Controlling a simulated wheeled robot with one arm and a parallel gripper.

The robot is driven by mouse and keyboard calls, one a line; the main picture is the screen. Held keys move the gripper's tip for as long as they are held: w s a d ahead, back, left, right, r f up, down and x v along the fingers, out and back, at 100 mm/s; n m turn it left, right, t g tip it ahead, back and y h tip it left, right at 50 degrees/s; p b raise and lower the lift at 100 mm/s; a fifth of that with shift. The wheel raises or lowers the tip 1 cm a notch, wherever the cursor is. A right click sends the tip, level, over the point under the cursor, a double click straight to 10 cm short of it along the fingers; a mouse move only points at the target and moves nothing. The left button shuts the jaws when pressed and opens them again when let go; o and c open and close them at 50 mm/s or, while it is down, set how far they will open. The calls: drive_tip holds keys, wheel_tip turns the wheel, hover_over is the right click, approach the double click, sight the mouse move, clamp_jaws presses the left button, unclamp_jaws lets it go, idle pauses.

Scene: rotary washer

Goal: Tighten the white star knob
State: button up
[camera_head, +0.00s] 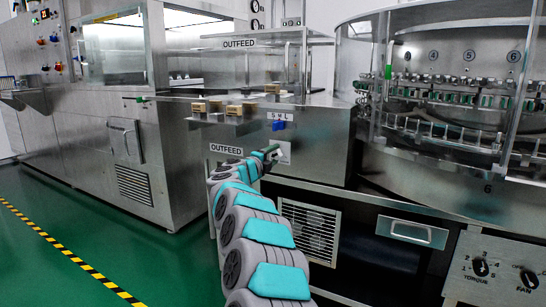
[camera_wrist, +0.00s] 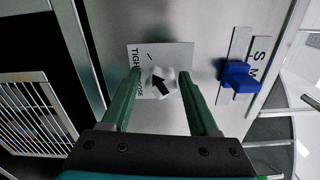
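The white star knob (camera_wrist: 160,82) carries a black arrow and sits on a light label plate (camera_wrist: 178,55) with partly readable "TIGHT" and "LOOSE" lettering. In the wrist view it lies between the green fingers of my gripper (camera_wrist: 160,90). The fingers stand apart on either side of it, with a visible gap to each. My gripper is open. In the head view my arm reaches to the steel panel, and my gripper (camera_head: 270,153) is at the plate (camera_head: 284,152); the knob is mostly hidden there.
A blue slider (camera_wrist: 238,76) on an S-M-L scale is right of the knob in the wrist view; it also shows in the head view (camera_head: 278,125). A vent grille (camera_head: 310,232) is below. Small tan blocks (camera_head: 234,110) sit on the outfeed ledge above.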

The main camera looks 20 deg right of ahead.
drive_tip(key=shift+o, duration=1)
drive_tip(key=shift+r, duration=0.1)
drive_tip(key=v, duration=0.7)
drive_tip(key=shift+s+a, duration=0.25)
drive_tip(key=shift+a, duration=0.1)
